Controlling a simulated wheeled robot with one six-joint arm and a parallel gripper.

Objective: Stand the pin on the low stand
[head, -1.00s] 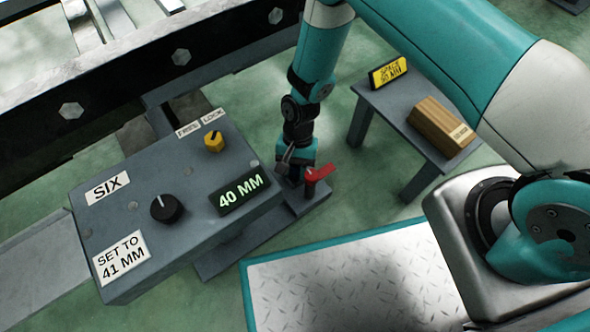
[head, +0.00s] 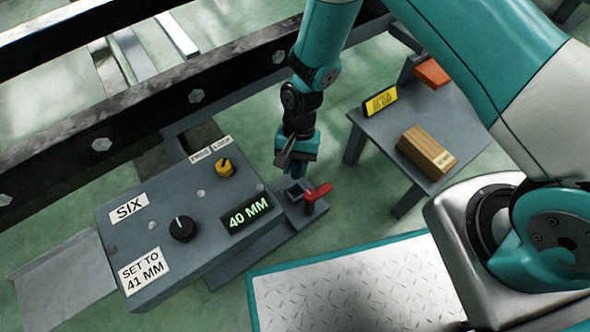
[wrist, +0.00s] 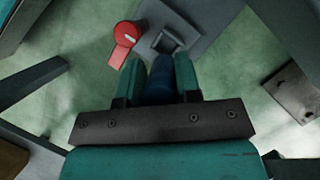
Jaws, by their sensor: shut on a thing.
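My gripper (head: 297,164) is shut on a dark blue pin, which it holds above the grey bracket (head: 291,196) beside the control box. In the wrist view the blue pin (wrist: 159,82) sits between the two teal fingers of my gripper (wrist: 160,70); its lower end is hidden. The bracket's square opening (wrist: 166,41) shows empty just beyond the fingers. A low grey stand (head: 385,118) with legs is to the right of my gripper, with a clear patch on its top.
A wooden block (head: 426,150), a yellow sign (head: 380,101) and an orange piece (head: 432,72) are on the stand. A red lever (head: 317,193) is on the bracket. The control box (head: 205,210) reads 40 MM, labelled SET TO 41 MM. A black chassis rail (head: 150,115) runs behind.

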